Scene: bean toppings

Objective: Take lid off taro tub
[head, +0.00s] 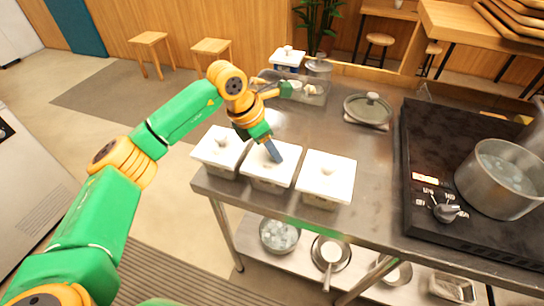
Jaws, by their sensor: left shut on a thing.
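Three tubs with white lids stand in a row at the near left corner of the steel table: a left tub (222,150), a middle tub (262,180) and a right tub (325,182). I cannot tell from their contents which one holds taro. My left gripper (274,154) reaches down onto the middle tub's lid (287,168) and is shut on its knob, which the fingers hide. This lid appears to rest level on its tub. The other two lids are on, with their knobs showing. My right gripper is not in view.
Behind the tubs are a clear container (312,92) and a lidded pan (368,108). A black stove (440,150) with a steel pot (497,180) stands at the right. The steel table top (378,165) is clear between the right tub and the stove. Bowls and pans sit on the lower shelf.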

